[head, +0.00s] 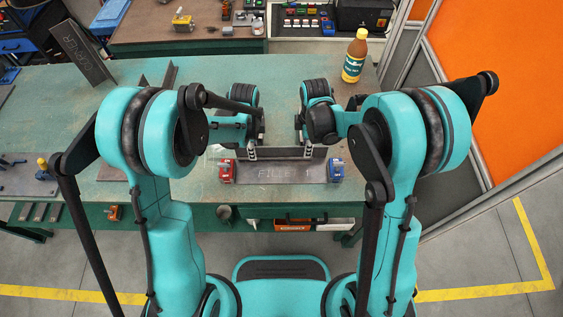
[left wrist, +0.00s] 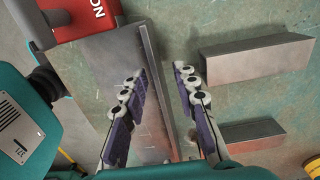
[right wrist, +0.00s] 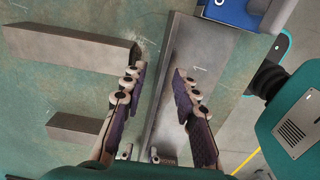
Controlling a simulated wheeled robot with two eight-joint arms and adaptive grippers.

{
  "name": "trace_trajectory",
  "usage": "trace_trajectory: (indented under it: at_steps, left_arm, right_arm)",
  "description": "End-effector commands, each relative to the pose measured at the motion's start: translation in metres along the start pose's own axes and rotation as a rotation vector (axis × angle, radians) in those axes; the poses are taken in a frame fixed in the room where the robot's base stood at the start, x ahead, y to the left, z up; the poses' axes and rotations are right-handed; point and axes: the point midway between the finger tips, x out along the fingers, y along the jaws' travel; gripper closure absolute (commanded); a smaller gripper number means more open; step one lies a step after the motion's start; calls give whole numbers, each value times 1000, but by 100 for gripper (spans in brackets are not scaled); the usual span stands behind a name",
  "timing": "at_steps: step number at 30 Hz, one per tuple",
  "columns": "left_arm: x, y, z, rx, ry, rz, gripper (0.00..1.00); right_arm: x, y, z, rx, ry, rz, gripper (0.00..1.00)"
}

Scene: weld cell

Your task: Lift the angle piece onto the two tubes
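In the right wrist view the flange (right wrist: 163,75) runs between the fingers of my right gripper (right wrist: 160,98). Both grippers are open, with gaps beside the flange. Two grey rectangular tubes lie apart beyond the flange, a larger one (left wrist: 258,62) and a smaller one (left wrist: 250,133). In the head view my grippers (head: 252,150) (head: 308,148) largely hide the tubes.
A red block (head: 227,171) and a blue block (head: 335,170) sit at the plate's ends. A bottle (head: 355,56) stands at the back right. The green table (head: 190,82) has clear space behind my grippers.

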Motion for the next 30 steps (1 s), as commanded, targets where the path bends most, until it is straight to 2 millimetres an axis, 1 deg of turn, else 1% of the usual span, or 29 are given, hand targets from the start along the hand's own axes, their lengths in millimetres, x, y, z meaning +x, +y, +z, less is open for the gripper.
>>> trace_trajectory:
  at_steps: [1,3,6,14,17,18,30]
  left_arm:
    - [6,0,0,0,0,0,71]
    - [10,0,0,0,0,0,71]
    - [14,0,0,0,0,0,71]
    - [15,0,0,0,0,0,71]
    - [15,0,0,0,0,0,94]
    - [15,0,0,0,0,0,100]
    - [14,0,0,0,0,0,100]
  right_arm:
    - [5,0,0,0,0,0,71]
    - [10,0,0,0,0,0,71]
    - [14,0,0,0,0,0,71]
    - [15,0,0,0,0,0,71]
    - [15,0,0,0,0,0,94]
    - [15,0,0,0,0,0,100]
    - [14,0,0,0,0,0,100]
